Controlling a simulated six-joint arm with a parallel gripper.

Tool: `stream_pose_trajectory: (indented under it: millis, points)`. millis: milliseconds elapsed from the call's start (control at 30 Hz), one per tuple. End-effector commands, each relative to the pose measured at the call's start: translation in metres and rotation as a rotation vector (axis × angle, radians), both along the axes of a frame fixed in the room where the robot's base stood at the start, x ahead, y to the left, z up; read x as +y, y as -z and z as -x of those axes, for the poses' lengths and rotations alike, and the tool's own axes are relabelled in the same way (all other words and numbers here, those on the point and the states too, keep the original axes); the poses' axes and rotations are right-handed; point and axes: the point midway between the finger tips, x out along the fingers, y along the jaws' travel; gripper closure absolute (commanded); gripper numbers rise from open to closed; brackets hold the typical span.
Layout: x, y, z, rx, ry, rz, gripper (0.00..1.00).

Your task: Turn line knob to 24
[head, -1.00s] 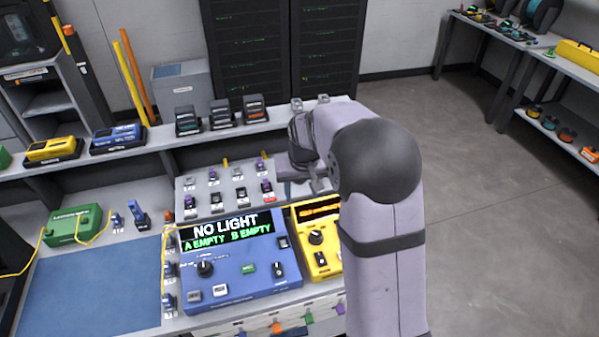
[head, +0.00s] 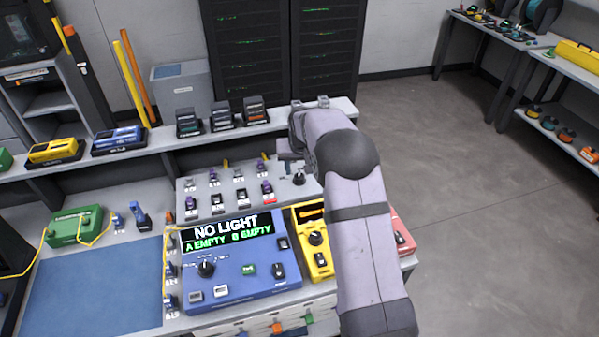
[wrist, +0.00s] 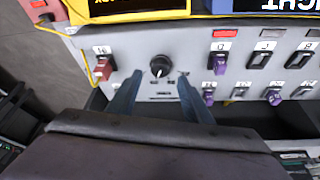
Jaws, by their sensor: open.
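A black knob with a pale pointer mark sits on the grey switch panel (head: 246,205), near its right end. The knob shows in the head view (head: 299,178) and in the wrist view (wrist: 160,66). Its scale is too small to read. My gripper (wrist: 159,75) is open and empty. In the wrist view its two blue-grey fingers point toward the panel, one on each side of the knob's line, with the knob just beyond the tips. I cannot tell their height above the panel. In the head view my arm hides most of the gripper.
Several toggle switches with purple or black caps stand beside the knob, and a red switch (wrist: 104,68) lies on its other side. A blue unit (head: 238,278) reads NO LIGHT. A yellow unit (head: 322,262) has its own knob. A shelf (head: 163,137) runs behind the panel.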

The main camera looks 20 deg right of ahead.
Motion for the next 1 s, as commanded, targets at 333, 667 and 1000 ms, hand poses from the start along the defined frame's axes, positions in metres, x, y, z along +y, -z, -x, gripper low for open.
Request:
stream_pose_trajectory:
  millis: [333, 667, 1000]
  points:
    - [-0.003, 0.033, -0.014, 0.001, 0.0, 0.0, 0.54]
    - [-0.004, 0.044, -0.018, 0.0, 0.0, 0.0, 0.54]
    - [-0.004, 0.044, -0.018, 0.0, 0.0, 0.0, 0.92]
